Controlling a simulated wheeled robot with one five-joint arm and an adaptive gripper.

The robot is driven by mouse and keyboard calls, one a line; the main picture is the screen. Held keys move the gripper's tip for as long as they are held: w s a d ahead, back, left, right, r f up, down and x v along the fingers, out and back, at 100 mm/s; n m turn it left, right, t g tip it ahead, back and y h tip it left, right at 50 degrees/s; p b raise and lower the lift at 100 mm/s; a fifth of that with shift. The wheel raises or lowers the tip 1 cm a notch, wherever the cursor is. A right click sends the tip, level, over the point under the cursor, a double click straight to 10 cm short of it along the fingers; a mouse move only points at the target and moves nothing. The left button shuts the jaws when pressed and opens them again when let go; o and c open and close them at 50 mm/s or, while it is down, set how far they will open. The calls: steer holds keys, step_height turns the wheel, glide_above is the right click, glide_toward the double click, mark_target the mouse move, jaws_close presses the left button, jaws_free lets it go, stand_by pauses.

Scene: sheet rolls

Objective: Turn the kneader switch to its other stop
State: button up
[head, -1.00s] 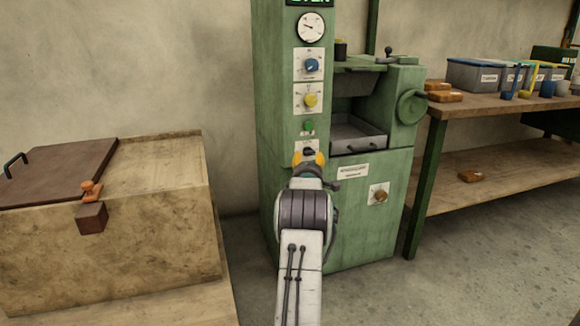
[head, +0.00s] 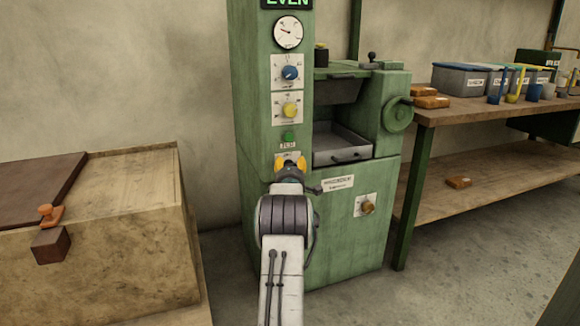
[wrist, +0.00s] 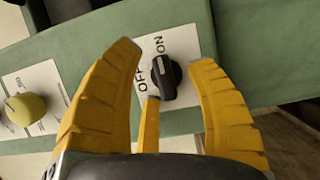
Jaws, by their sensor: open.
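A black rotary switch (wrist: 166,77) sits on a white plate marked OFF and ON in the wrist view. A pale line on its grip points toward the top left of the picture, near the ON lettering; I cannot tell exactly which stop it is at. My gripper (wrist: 168,85) is open, with yellow fingers either side of the switch and a narrow yellow part close to its lower left edge. Contact is not clear. In the head view my gripper (head: 289,164) is in front of the lower plate on the green machine (head: 255,130), hiding the switch.
Above are a yellow knob (head: 290,110), a blue knob (head: 290,73) and a green button (head: 288,136). A brass-coloured knob (head: 367,207) is lower right. A wooden chest (head: 120,240) stands left, and a workbench (head: 470,108) with bins stands right.

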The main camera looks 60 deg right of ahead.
steer(key=shift+c, duration=0.2)
jaws_close()
stand_by(0.3)
steer(key=n, duration=0.2)
steer(key=n+h, duration=0.1)
steer(key=n, duration=0.1)
steer(key=shift+w+a+t+h, duration=0.2)
steer(key=shift+t+h, duration=0.1)
steer(key=shift+t, duration=0.1)
steer(key=shift+o, duration=0.2)
jaws_free()
steer(key=shift+f, duration=0.1)
